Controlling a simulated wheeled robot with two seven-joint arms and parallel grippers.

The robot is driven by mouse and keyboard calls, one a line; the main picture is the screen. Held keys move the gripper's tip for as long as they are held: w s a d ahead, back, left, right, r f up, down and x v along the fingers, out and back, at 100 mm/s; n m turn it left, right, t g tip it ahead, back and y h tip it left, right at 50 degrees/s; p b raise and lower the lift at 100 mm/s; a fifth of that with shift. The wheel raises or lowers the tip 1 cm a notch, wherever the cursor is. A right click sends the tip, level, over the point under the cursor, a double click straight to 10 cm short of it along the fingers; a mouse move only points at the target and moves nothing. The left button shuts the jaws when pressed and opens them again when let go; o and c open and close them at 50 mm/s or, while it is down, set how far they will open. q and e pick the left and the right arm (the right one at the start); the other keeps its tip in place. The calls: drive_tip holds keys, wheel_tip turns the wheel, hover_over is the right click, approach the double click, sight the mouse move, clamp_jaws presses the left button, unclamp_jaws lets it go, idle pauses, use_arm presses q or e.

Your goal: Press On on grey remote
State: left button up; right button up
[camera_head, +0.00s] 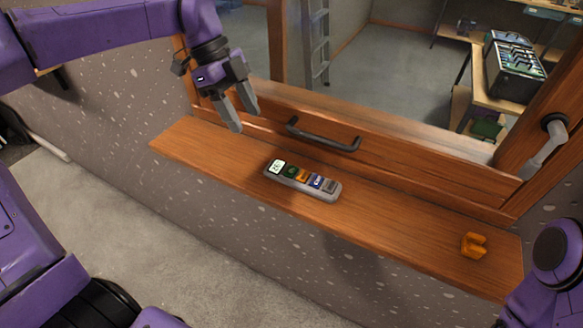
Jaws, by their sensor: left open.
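The grey remote (302,182) lies flat on the wooden ledge, near its middle. It has a small white screen or label at its left end and a row of coloured buttons: green, orange, blue and a greyish one. The button labels are too small to read. My left gripper (242,118) is above and to the left of the remote, fingers pointing down, apart and empty, not touching it. My right gripper is not in view; only a part of my right arm shows at the lower right corner.
The wooden ledge (400,228) runs below a wooden window frame with a dark handle (324,137). An orange object (474,245) sits at the ledge's right end. A grey lever (545,150) is on the right post. Beyond the opening, a fader console (513,68) stands on a bench.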

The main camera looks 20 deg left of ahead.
use_arm(q)
clamp_jaws()
idle(1.4)
